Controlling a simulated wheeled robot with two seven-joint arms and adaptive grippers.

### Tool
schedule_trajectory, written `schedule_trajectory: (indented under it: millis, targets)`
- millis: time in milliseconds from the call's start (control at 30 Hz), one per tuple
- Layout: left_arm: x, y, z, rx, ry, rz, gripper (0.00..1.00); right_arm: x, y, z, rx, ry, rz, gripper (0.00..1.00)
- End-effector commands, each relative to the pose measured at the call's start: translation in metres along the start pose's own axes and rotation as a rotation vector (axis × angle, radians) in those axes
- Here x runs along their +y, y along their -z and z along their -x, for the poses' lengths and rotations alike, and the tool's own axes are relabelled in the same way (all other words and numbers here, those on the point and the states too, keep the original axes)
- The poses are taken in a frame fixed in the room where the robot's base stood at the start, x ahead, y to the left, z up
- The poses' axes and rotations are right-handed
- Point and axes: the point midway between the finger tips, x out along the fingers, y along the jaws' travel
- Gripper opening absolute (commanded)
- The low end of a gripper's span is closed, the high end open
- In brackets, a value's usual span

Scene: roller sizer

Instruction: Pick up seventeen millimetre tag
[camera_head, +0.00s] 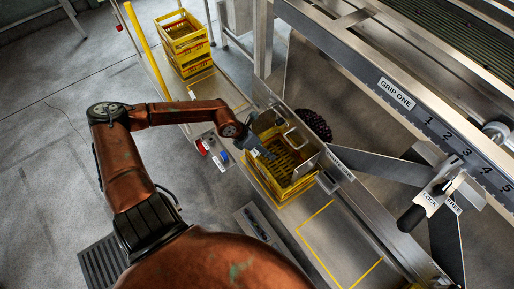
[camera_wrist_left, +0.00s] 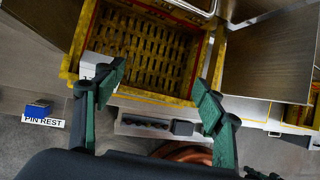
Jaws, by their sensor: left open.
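I cannot make out a tag marked seventeen millimetres in either view. My left gripper (camera_head: 264,153) is over the near side of a yellow crate (camera_head: 271,188) beside the machine. In the left wrist view its two green fingers (camera_wrist_left: 160,80) are wide apart, with nothing between them, and the crate (camera_wrist_left: 70,52) lies beyond them. A small pale block (camera_wrist_left: 97,64) shows partly behind the left finger; I cannot tell what it is. A grey holder with dark pieces (camera_wrist_left: 150,124) shows between the finger bases. My right gripper is not in view.
Stacked yellow crates (camera_head: 184,45) stand at the far left behind a yellow post (camera_head: 146,52). A blue block sits by the "PIN REST" label (camera_wrist_left: 43,122). The machine's "GRIP ONE" scale (camera_head: 397,94) and lever (camera_head: 412,217) are at right. A yellow-outlined ledge area (camera_head: 338,244) is clear.

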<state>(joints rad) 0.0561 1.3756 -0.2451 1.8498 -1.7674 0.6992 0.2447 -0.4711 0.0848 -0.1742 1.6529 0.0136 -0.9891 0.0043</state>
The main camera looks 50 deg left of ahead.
Motion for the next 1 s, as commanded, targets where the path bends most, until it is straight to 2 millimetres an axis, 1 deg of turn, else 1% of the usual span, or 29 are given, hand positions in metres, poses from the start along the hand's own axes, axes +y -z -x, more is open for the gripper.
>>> schedule_trajectory:
  millis: [33, 100, 200, 233, 433, 667, 767, 1000]
  targets:
    - [0.026, 0.0, 0.006, 0.037, -0.076, -0.045, 0.64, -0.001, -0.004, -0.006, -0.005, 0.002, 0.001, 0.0]
    - [0.051, 0.001, 0.013, 0.075, -0.15, -0.08, 0.64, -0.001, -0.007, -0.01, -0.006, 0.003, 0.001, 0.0]
    - [0.069, 0.002, 0.017, 0.101, -0.203, -0.104, 0.64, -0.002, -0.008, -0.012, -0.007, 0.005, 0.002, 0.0]
    - [0.071, 0.003, 0.016, 0.105, -0.21, -0.107, 0.64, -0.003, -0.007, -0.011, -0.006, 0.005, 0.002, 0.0]
    - [0.076, 0.006, -0.001, 0.11, -0.214, -0.108, 0.64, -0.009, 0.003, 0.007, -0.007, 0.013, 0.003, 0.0]
    - [0.076, 0.006, -0.009, 0.108, -0.212, -0.108, 0.64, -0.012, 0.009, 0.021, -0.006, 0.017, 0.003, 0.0]
    - [0.076, 0.008, -0.015, 0.109, -0.211, -0.107, 0.64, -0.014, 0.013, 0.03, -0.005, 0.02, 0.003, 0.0]
    - [0.076, 0.011, -0.038, 0.11, -0.211, -0.107, 0.64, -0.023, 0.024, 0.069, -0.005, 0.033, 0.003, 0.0]
